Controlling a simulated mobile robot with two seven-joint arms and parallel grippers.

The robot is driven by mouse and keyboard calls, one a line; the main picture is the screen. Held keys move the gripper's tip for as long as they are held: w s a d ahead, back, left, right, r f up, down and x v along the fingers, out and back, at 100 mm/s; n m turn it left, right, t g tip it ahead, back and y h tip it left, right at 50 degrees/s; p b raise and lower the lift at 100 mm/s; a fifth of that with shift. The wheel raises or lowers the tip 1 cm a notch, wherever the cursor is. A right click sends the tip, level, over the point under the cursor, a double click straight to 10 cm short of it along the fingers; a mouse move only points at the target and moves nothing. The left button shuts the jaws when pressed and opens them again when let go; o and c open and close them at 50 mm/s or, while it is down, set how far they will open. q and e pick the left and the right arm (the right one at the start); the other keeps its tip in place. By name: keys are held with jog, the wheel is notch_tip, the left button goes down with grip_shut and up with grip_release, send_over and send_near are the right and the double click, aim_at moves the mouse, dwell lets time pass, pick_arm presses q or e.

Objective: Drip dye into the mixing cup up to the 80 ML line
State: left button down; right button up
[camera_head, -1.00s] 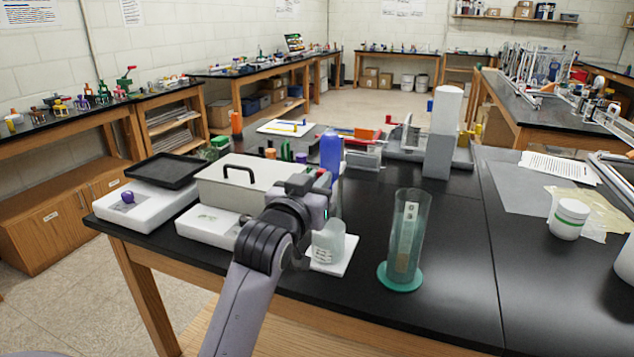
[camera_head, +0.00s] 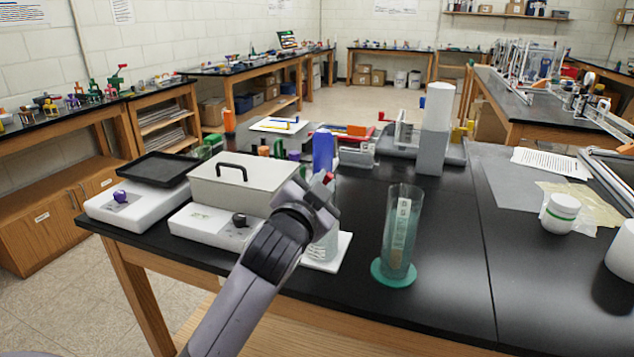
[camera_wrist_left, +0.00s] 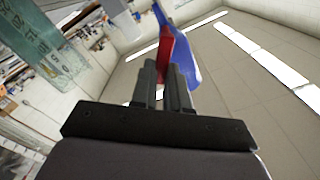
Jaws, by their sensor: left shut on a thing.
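My left gripper (camera_head: 322,190) is over the mixing cup (camera_head: 322,246) and hides part of it. In the left wrist view the fingers (camera_wrist_left: 164,78) are shut on a red thing (camera_wrist_left: 165,50), whose red top (camera_head: 329,177) shows at the fingertips in the head view. What hangs below it is hidden. The cup is clear, with printed marks, and stands on a white tile (camera_head: 338,248). Its fill level and the 80 ML line cannot be read. A blue bottle (camera_head: 323,150) stands behind the gripper. My right gripper is not in view.
A tall clear graduated cylinder (camera_head: 399,235) on a teal base stands right of the cup. White scales (camera_head: 142,206) and a lidded grey box (camera_head: 245,178) stand left. A white jar (camera_head: 560,213) is at right. The black bench between cylinder and jar is clear.

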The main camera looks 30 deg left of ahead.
pick_arm(q)
jog(key=shift+w+d+f+m, duration=0.1)
jog(key=shift+d+f+m, duration=0.2)
jog(key=shift+m, duration=0.95)
jog(key=shift+d+f+m, duration=0.15)
jog(key=shift+f+m, duration=0.2)
jog(key=shift+m, duration=0.95)
jog(key=shift+w+d+f+m, duration=0.1)
jog(key=shift+d+f+m, duration=0.2)
jog(key=shift+m, duration=0.95)
jog(key=shift+a+f, duration=0.1)
jog(key=c, duration=1.1)
grip_release()
jog(key=shift+s, duration=0.1)
jog(key=shift+b+v, duration=0.6)
jog(key=shift+v, duration=2.95)
